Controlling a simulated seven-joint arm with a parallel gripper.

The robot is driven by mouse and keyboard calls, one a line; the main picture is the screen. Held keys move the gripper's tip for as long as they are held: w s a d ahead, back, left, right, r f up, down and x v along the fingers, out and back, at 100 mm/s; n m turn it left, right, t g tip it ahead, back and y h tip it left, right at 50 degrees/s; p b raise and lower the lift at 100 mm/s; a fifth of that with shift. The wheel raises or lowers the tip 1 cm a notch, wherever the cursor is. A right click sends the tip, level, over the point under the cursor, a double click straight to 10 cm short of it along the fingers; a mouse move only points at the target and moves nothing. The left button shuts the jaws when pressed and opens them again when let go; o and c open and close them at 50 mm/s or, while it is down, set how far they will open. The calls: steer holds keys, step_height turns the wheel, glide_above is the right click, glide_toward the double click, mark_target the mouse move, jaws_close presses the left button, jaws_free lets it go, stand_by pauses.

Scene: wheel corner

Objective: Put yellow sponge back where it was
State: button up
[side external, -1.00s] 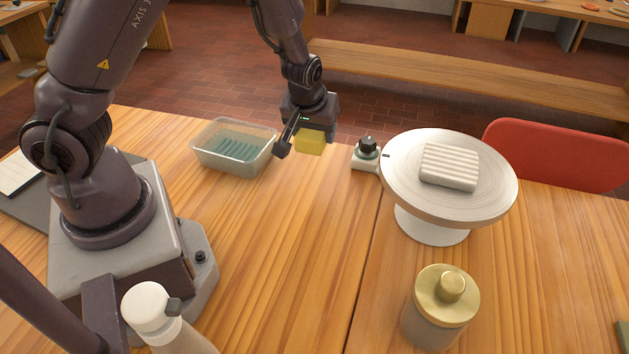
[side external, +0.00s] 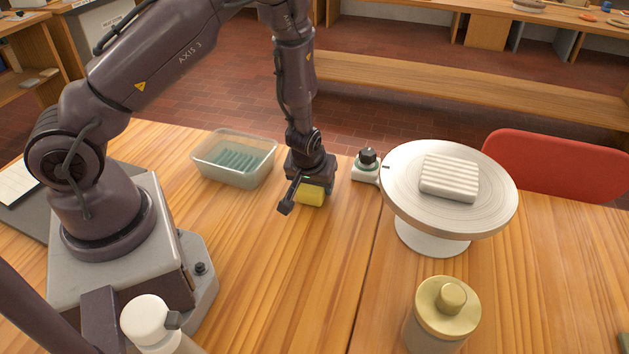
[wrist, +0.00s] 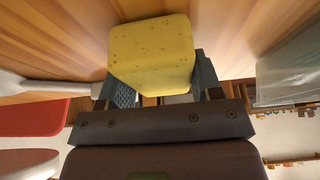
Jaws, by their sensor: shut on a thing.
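The yellow sponge (side external: 311,194) is between the fingers of my gripper (side external: 308,190), in the middle of the wooden table. In the wrist view the sponge (wrist: 152,52) fills the space between the two fingers of my gripper (wrist: 160,85), which are shut on it. The sponge is low over the table, between the clear plastic tub (side external: 234,178) and the white turntable (side external: 400,197). I cannot tell whether its underside touches the wood. Its upper part is hidden by my gripper in the side view.
A ribbed white block (side external: 449,178) lies on the turntable. A small device with a dark knob (side external: 367,166) stands left of the turntable. A gold-lidded jar (side external: 446,310) and a white bottle (side external: 150,325) stand in front. The table in front of the sponge is clear.

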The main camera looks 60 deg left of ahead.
steer(key=shift+f, duration=0.15)
steer(key=o, duration=0.9)
steer(key=s+d+r+m+h, duration=0.2)
steer(key=s+d+r, duration=0.1)
steer(key=r, duration=0.5)
steer(key=s+d+r+m+h, duration=0.1)
steer(key=s+d+r, duration=0.15)
steer(key=r, duration=0.65)
steer(key=s+d+r+m+h, duration=0.2)
steer(key=s+d+r, duration=0.15)
steer(key=r, duration=0.45)
steer(key=s+r+m+t+y, duration=0.1)
steer(key=s+r+m, duration=0.3)
steer(key=s+r, duration=0.4)
steer(key=shift+s+r+t+y, duration=0.25)
steer(key=shift+r+t+y, duration=0.15)
steer(key=shift+r+t, duration=0.3)
